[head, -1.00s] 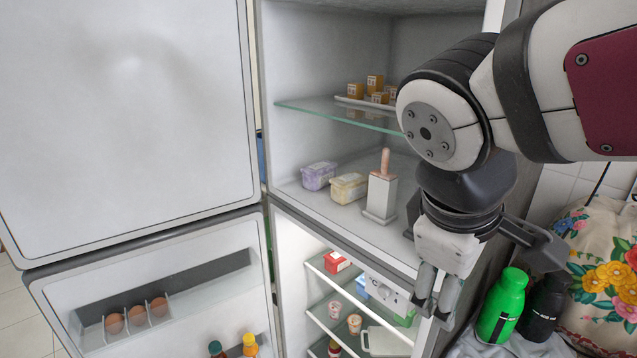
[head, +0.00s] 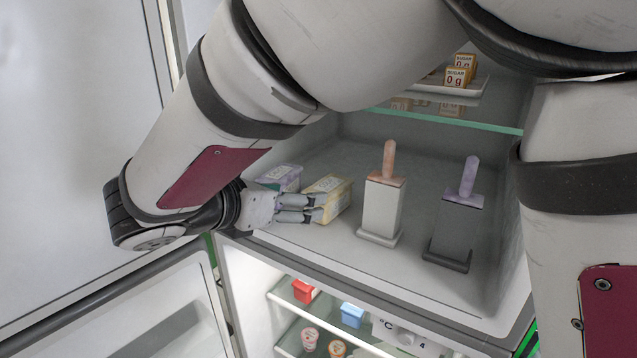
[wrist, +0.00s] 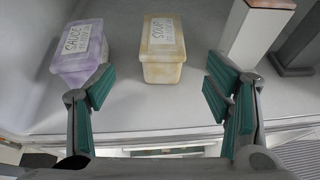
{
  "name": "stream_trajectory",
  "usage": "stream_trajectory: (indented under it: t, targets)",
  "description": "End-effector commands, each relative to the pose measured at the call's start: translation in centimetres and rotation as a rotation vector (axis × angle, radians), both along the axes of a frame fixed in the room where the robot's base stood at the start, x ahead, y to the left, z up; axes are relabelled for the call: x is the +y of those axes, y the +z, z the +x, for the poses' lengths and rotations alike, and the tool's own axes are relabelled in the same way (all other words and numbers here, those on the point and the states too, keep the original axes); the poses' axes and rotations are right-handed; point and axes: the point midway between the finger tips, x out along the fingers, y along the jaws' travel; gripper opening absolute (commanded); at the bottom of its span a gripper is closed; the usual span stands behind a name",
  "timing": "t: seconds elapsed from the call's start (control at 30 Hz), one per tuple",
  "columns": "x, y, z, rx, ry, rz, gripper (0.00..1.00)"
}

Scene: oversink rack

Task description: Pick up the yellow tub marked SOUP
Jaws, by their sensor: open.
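The yellow tub marked SOUP (wrist: 163,52) stands on the white compartment floor in the wrist view, ahead of my open gripper (wrist: 154,92) and roughly in line with the gap between its green-padded fingers. In the head view the yellow tub (head: 338,200) is partly hidden behind my gripper (head: 318,208), whose fingertips are close in front of it. I cannot tell there whether they touch it. The purple tub (wrist: 83,55), with a label that seems to read SAUCE, stands just left of it; it also shows in the head view (head: 285,178).
A white block mould with an orange stick top (head: 382,208) stands right of the yellow tub, and a dark one with a purple top (head: 455,228) farther right. The compartment's front edge is below my gripper.

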Motion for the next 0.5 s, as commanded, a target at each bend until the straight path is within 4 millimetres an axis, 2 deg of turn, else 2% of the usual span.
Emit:
stream_trajectory:
  t: [0.03, 0.23, 0.5]
  targets:
    - [-0.8, -0.4, 0.7, 0.002, -0.006, -0.001, 0.72]
    - [-2.9, -1.8, 3.4, 0.002, -0.006, 0.001, 0.72]
    - [-4.1, -2.7, 4.9, 0.001, -0.004, 0.001, 0.72]
